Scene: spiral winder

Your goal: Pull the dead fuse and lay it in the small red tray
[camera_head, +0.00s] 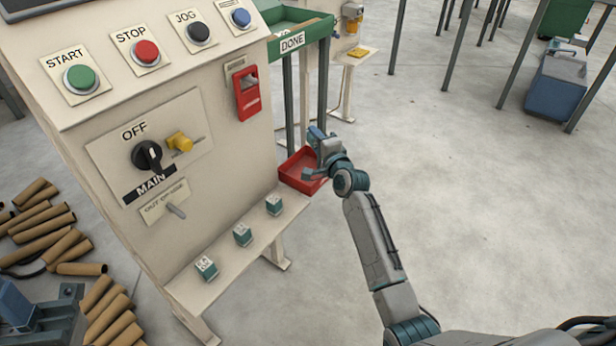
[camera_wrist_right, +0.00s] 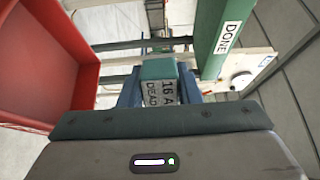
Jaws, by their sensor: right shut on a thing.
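The dead fuse (camera_wrist_right: 158,85), a small teal and white block marked "16 A DEAD", is between the jaws of my right gripper (camera_wrist_right: 160,95) in the right wrist view. That gripper (camera_head: 318,135) is shut on it, near the small red tray (camera_head: 292,178) in the head view. The tray is at the end of the cabinet's ledge, partly hidden by my gripper and wrist. In the right wrist view a red tray wall (camera_wrist_right: 85,88) is left of the fuse, with a gap between them. My left gripper is not in view.
Several small teal-and-white blocks, including one (camera_head: 242,235), stand on the ledge (camera_head: 225,262). A red holder (camera_head: 247,92) is on the cabinet face above. A green DONE bin (camera_head: 292,43) stands behind. Cardboard tubes (camera_head: 40,220) lie left.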

